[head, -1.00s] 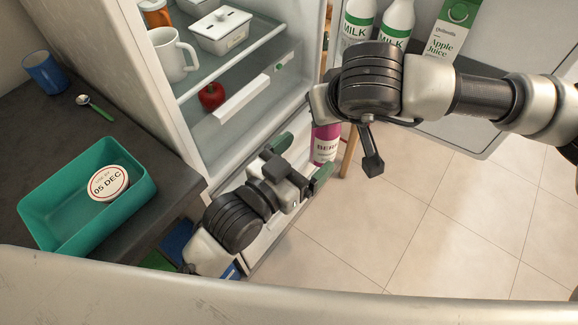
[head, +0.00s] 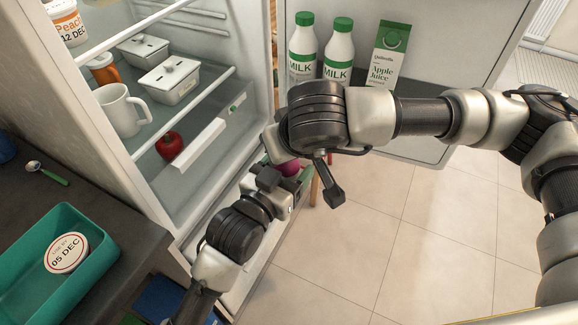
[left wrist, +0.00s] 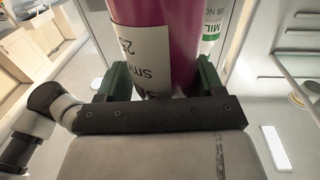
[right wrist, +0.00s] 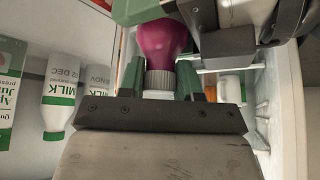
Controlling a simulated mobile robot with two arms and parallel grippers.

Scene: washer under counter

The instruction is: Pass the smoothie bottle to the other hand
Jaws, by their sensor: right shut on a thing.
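The smoothie bottle (head: 290,168) is magenta and mostly hidden behind my arms in the head view. My right gripper (right wrist: 160,80) is shut on its grey cap end, and the magenta body (right wrist: 160,40) reaches away from it in the right wrist view. My left gripper (left wrist: 162,82) has its two green fingers on either side of the bottle's body (left wrist: 155,40), by its pale label. A finger of it also crosses the bottle in the right wrist view. Whether the left fingers press on the bottle or stand just clear cannot be told.
The open fridge holds a white mug (head: 122,110), lidded white containers (head: 170,80) and a red apple (head: 170,146). Milk bottles (head: 338,50) and an apple juice carton (head: 388,55) stand in its door. A teal bin (head: 20,255) sits on the left counter. Floor at right is clear.

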